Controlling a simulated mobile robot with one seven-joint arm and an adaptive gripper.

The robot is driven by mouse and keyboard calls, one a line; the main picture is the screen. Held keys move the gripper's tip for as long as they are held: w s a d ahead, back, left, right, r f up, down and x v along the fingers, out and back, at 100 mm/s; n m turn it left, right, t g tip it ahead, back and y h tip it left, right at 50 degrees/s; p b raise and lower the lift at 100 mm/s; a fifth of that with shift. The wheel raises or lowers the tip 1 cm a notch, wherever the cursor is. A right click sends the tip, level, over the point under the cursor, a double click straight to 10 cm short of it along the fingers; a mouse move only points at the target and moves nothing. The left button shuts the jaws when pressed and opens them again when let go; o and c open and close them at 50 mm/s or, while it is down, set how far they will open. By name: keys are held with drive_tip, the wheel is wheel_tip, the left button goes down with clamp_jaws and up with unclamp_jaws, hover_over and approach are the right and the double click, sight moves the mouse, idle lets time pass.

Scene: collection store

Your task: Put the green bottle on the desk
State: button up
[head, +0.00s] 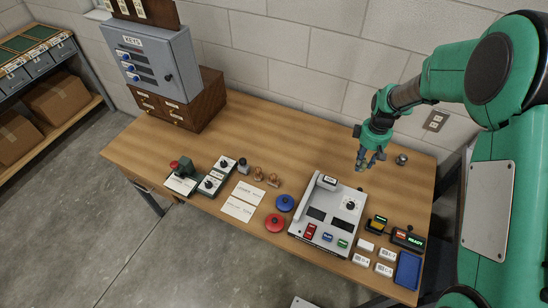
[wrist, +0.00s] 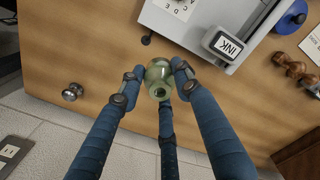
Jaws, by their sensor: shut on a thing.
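The green bottle (wrist: 158,78) is small, glassy and pale green. In the wrist view it sits between the blue fingers of my gripper (wrist: 152,84), which are shut on it, with its open mouth facing the camera. In the head view my gripper (head: 369,160) points down over the back right part of the wooden desk (head: 270,130), behind the grey machine. The bottle is too small and covered by the fingers to make out there. I cannot tell whether its base touches the desk.
The grey machine (head: 328,217) stands in front of my gripper. A small metal knob (head: 401,159) is just right of it. Blue (head: 285,203) and red (head: 275,223) discs, labelled blocks and a blue tray (head: 408,270) lie nearer the front. The desk's back middle is clear.

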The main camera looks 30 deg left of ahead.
drive_tip(key=a+f+n, duration=0.2)
drive_tip(key=a, duration=0.8)
drive_tip(key=a+f+n+b, duration=0.1)
drive_tip(key=a+n, duration=0.1)
drive_tip(key=a, duration=0.8)
drive_tip(key=shift+w+a+f, duration=0.35)
drive_tip(key=shift+w+a, duration=0.05)
drive_tip(key=shift+w, duration=0.05)
drive_tip(key=shift+f+b, duration=0.7)
drive_tip(key=shift+f, duration=2.4)
drive_tip(key=shift+f+b, duration=0.35)
drive_tip(key=shift+f, duration=1.55)
drive_tip(key=shift+f, duration=0.1)
drive_tip(key=o, duration=1.2)
drive_tip(key=shift+o, duration=0.2)
